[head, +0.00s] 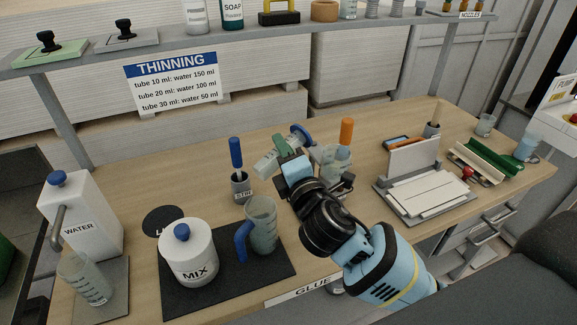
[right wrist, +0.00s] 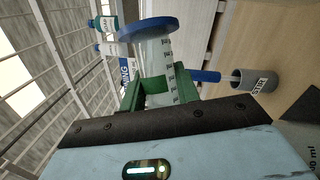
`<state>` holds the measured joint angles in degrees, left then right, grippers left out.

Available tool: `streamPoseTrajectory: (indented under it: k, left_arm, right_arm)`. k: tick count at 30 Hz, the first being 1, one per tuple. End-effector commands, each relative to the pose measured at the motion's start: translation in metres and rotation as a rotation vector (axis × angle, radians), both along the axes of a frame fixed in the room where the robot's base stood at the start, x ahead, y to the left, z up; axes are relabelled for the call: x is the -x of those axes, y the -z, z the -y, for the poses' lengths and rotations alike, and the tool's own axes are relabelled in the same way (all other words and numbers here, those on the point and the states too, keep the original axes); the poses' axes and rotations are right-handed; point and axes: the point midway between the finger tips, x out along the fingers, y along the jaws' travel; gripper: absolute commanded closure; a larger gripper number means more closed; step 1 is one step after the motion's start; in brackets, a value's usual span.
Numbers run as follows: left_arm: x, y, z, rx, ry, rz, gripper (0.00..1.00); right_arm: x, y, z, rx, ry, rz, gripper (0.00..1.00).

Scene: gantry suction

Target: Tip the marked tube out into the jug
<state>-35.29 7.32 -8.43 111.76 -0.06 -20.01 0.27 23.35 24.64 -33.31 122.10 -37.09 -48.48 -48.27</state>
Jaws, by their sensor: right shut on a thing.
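My right gripper (head: 281,152) is shut on the marked tube (head: 266,163), a clear cylinder with dark graduation marks and a blue disc base. The tube is held tilted above the table, its blue base up to the right and its other end down to the left. In the right wrist view the green fingers (right wrist: 157,92) grip the tube (right wrist: 155,58) below its blue disc. I cannot tell whether liquid is in it. The clear jug (head: 263,227) with a blue handle stands upright on the dark mat, below and in front of the tube, apart from it. My left gripper is not in view.
A white MIX pot (head: 188,255) stands left of the jug on the mat (head: 283,268). The STIR holder (head: 241,187) with a blue-handled tool is close to the tube's lower end. A WATER dispenser (head: 85,215) and beaker (head: 86,281) stand far left. A paper rack (head: 425,185) is right.

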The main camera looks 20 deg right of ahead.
Motion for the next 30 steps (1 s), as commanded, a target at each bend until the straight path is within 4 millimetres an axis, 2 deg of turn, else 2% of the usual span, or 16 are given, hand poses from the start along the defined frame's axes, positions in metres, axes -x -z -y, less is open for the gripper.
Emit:
streamPoseTrajectory:
  k: [22,30]
  left_arm:
    - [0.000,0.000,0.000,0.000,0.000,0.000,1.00]
    - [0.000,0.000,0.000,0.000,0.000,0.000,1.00]
  right_arm:
    - [0.000,-0.066,0.000,0.000,0.001,0.005,0.92]
    - [0.000,-0.077,0.000,0.000,0.001,0.001,0.92]
